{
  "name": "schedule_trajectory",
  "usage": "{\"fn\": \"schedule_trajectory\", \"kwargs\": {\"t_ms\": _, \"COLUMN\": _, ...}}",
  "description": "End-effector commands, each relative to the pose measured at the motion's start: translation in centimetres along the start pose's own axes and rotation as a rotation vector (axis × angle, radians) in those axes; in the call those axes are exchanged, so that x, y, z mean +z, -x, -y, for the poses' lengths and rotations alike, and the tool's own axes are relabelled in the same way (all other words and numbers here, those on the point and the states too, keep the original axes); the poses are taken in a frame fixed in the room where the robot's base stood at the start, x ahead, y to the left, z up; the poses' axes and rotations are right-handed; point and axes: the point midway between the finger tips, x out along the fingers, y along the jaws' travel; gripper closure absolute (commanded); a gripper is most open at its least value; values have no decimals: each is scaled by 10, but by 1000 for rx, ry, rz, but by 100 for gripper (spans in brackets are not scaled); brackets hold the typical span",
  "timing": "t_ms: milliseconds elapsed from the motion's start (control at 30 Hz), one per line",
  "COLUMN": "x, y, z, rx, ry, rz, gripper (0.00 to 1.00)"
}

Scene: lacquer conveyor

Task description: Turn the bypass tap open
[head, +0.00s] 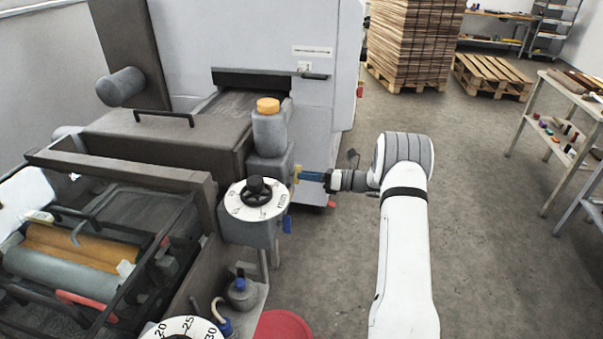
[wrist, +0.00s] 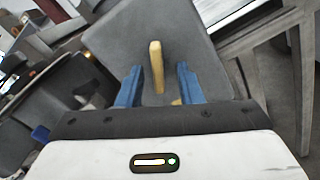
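The bypass tap shows as a yellow lever (wrist: 156,62) in the wrist view, on a grey face of the machine. The lever stands nearly upright in that picture. In the head view it is a small yellow piece (head: 297,174) beside the grey housing. My gripper (wrist: 159,70) has its two blue fingers apart, one on each side of the lever, with gaps visible. In the head view my gripper (head: 304,175) reaches left to the machine's side. Another bit of yellow (wrist: 176,102) shows low between the fingers, partly hidden by the gripper body.
A dial with a black knob (head: 257,190) sits left of my gripper, below a grey bottle with an orange cap (head: 268,122). A red round object (head: 284,326) is low in front. Stacked boards on a pallet (head: 410,45) stand behind. The floor (head: 480,200) to the right is clear.

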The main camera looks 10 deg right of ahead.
Motion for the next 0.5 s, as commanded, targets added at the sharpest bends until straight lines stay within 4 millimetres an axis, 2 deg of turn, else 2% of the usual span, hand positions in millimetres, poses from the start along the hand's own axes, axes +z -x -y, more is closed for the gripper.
{"fn": "schedule_trajectory", "kwargs": {"t_ms": 133, "x": 0, "y": -14, "z": -1, "rx": 4, "ry": 0, "rz": -2, "gripper": 67}}
{"fn": "schedule_trajectory", "kwargs": {"t_ms": 400, "x": -1, "y": -16, "z": -1, "rx": 4, "ry": 0, "rz": -2, "gripper": 67}}
{"fn": "schedule_trajectory", "kwargs": {"t_ms": 500, "x": -1, "y": -17, "z": -1, "rx": 4, "ry": 0, "rz": -3, "gripper": 74}}
